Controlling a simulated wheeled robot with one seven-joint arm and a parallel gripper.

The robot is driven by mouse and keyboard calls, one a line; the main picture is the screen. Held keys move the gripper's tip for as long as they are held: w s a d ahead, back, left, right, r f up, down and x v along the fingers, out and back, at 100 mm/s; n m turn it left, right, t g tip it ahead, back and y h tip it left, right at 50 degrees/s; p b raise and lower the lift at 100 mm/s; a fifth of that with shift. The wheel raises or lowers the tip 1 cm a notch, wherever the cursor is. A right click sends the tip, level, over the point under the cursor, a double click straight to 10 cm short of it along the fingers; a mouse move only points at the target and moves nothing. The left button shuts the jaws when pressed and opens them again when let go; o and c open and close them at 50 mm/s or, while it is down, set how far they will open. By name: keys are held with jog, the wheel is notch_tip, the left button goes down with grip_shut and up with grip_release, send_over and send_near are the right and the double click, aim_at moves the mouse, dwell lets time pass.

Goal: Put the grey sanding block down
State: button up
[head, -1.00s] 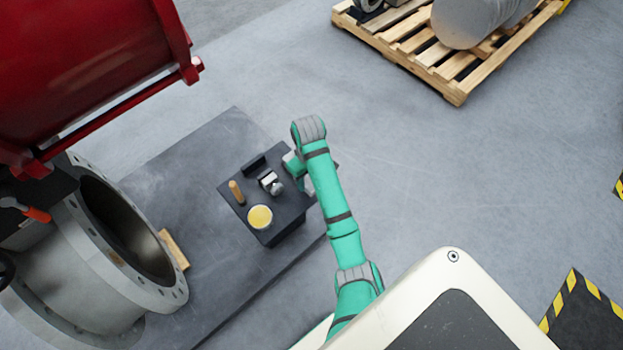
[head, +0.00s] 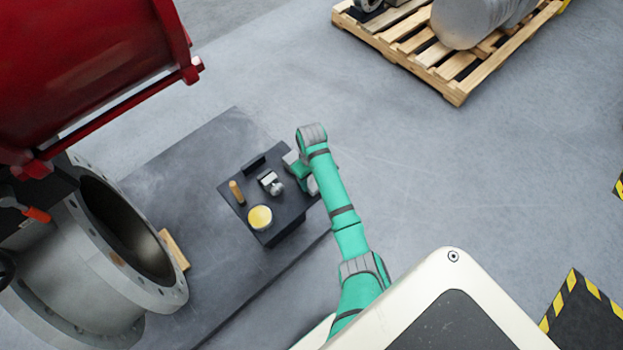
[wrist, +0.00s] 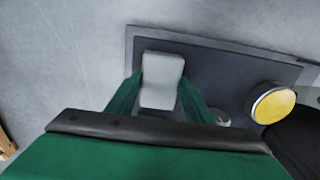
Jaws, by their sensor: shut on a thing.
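The grey sanding block (wrist: 162,80) is a pale grey block between the two green fingers of my gripper (wrist: 157,88) in the wrist view. My gripper is shut on it. The block is over the dark tabletop (wrist: 215,62), near its edge. I cannot tell whether it touches the top. In the head view my arm reaches the right side of the small dark stand (head: 288,205). The block and fingertips cannot be made out clearly there.
On the stand are a yellow-topped round tin (head: 260,217), a wooden-handled tool (head: 237,192), a grey metal part (head: 270,182) and a black block (head: 254,163). A large flanged pipe (head: 170,285) stands left. A pallet (head: 460,85) lies at the back.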

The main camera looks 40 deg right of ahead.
jog(key=shift+f, duration=0.1)
jog(key=o, duration=0.9)
jog(key=shift+r, duration=6.15)
jog(key=shift+w, duration=0.1)
